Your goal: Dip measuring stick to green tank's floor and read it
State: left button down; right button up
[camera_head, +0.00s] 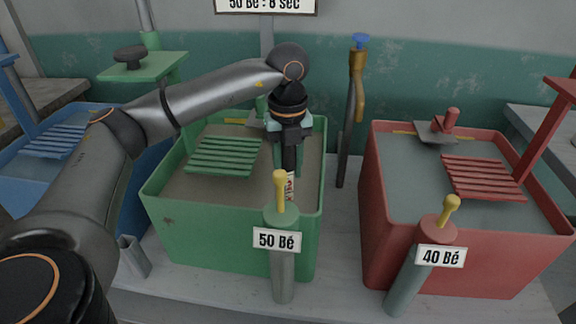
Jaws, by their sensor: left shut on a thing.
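The green tank (220,238) stands in the middle, filled with a grey-brown liquid. My left gripper (289,165) is over the right part of this tank, pointing down, with its dark fingers closed. It is shut on the measuring stick (291,186), of which only a short white piece with red and dark marks shows below the fingers. The stick's lower end is hidden behind the yellow-handled holder in front, so I cannot tell how deep it reaches or read it. My right gripper is not in view.
A slatted green rack (226,156) covers the tank's left part. A holder labelled 50 Bé (277,240) stands in front, another labelled 40 Bé (441,257) by the red tank (460,270). A blue tank (135,190) is left. A tap (357,80) rises behind.

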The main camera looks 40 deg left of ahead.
pick_arm(q)
jog(key=shift+f, duration=0.25)
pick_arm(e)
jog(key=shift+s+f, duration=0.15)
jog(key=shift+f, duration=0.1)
pick_arm(q)
jog(key=shift+f+b, duration=0.65)
jog(key=shift+f, duration=0.1)
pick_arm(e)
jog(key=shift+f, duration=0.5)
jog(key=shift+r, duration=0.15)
pick_arm(q)
notch_tip(320, 180, up, 5)
jog(key=p, duration=0.4)
jog(key=shift+f, duration=0.2)
notch_tip(320, 180, up, 8)
jog(key=p, duration=0.6)
jog(key=shift+p, duration=0.3)
notch_tip(320, 180, up, 16)
jog(key=p, duration=0.8)
jog(key=shift+r, duration=0.25)
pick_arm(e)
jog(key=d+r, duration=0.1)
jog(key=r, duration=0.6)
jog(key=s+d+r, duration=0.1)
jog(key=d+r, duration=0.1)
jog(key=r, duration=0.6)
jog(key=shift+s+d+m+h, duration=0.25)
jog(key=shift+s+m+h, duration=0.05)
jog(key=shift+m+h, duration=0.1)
